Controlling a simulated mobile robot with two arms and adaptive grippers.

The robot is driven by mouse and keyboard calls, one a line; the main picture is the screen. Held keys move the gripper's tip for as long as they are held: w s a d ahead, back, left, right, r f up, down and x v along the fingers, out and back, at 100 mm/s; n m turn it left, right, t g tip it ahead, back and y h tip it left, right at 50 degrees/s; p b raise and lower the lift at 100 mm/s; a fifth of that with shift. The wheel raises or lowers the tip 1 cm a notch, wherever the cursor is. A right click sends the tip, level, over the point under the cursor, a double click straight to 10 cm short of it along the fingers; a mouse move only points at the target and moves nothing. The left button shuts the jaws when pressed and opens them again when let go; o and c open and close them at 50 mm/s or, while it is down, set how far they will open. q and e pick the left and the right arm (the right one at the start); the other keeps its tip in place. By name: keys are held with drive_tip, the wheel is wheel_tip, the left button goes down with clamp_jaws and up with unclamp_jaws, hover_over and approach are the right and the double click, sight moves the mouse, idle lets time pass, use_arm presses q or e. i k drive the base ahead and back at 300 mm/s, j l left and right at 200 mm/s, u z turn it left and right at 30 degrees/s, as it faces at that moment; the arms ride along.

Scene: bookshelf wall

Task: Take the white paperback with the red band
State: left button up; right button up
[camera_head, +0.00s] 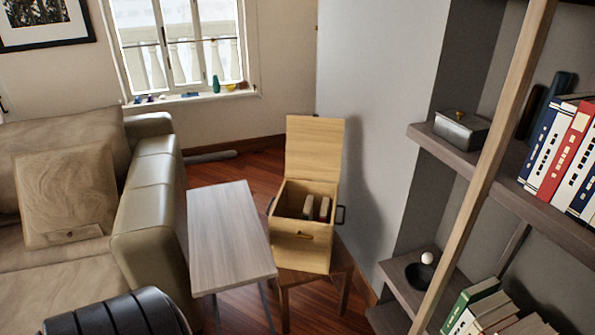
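Several books stand in a row on the upper shelf at the right edge: one blue and white (546,138), one mostly red with white lettering (566,149), and a white one (574,172) beside it. I cannot tell a white paperback with a red band for certain among them. More books lean on the lower shelf, among them a green one (468,298) and paler ones (490,308) cut off by the bottom edge. Neither of my grippers is in view.
A wooden upright (495,150) crosses in front of the shelves. A grey lidded box (461,129) sits left of the upper books. An open wooden box (303,255) stands on a stool beside a small table (228,235); a sofa (160,215) is at left.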

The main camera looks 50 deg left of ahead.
sight(324, 216)
drive_tip(key=u, duration=1.35)
